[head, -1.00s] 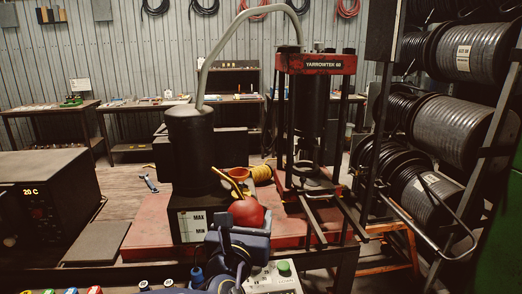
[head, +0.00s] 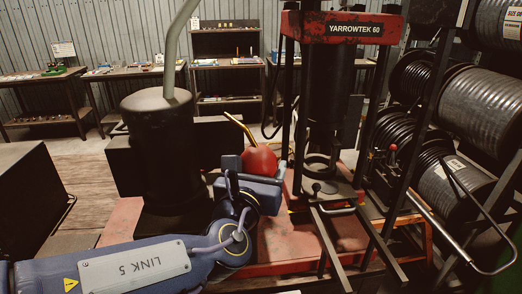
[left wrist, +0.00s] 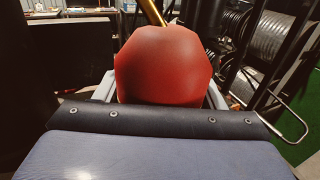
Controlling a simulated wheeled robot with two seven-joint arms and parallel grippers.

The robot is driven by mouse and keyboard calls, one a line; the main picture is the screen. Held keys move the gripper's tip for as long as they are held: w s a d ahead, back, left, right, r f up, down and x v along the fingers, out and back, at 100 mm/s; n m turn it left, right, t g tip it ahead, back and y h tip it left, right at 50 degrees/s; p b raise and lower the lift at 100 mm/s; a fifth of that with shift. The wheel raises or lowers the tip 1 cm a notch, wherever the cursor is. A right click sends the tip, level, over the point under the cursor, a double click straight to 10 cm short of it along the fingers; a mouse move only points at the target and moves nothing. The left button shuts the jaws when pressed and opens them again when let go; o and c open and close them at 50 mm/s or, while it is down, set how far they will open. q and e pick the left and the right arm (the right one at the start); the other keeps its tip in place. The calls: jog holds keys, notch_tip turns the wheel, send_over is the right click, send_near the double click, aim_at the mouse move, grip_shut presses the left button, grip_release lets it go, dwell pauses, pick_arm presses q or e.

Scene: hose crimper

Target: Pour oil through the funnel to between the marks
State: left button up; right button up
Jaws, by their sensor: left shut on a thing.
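A red oil can (head: 261,160) with a thin brass spout (head: 241,129) is in my left gripper (head: 247,178). The can looks roughly upright, and its spout slants up and left, toward the tall black reservoir (head: 160,135). In the left wrist view the can (left wrist: 165,65) fills the space between the finger pads, with its spout (left wrist: 153,12) leaving the top of the picture. The reservoir stands left of the can, apart from it. The funnel and the level marks are not visible now; my left arm covers the area below the reservoir. My right gripper is not in view.
The red-topped press (head: 342,28) marked YARROWTEK 60 stands just right of the can, with metal rails reaching forward. A grey hose (head: 178,45) rises from the reservoir's top. Hose reels (head: 455,95) fill the right side. Benches stand along the back wall.

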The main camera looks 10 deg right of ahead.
pick_arm(q)
jog(key=shift+r, duration=0.15)
jog(key=shift+s+d+n+g+p, duration=0.3)
jog(key=shift+n+p, duration=0.1)
jog(key=shift+p, duration=0.35)
jog(key=s+f+n+p, duration=0.1)
jog(key=d+f+n+g+p, duration=0.1)
jog(key=shift+s+d+f+n+p, duration=0.1)
jog(key=shift+s+d+n+p, duration=0.15)
jog(key=shift+s+n+p, duration=0.15)
jog(key=shift+s+d+f+n+g, duration=0.15)
jog(key=shift+f+n+g, duration=0.15)
jog(key=shift+g, duration=0.2)
jog(key=shift+s+d+f+n+g, duration=0.15)
jog(key=shift+s+f+n+g, duration=0.1)
jog(key=shift+n+g, duration=0.25)
jog(key=shift+s+d+f+n+g, duration=0.15)
jog(key=shift+f+n+g, duration=0.15)
jog(key=shift+n, duration=0.3)
jog(key=shift+r, duration=0.1)
jog(key=shift+r+n+g+h+p, duration=0.5)
jog(key=shift+r+n+p, duration=0.5)
jog(key=shift+r+p, duration=0.6)
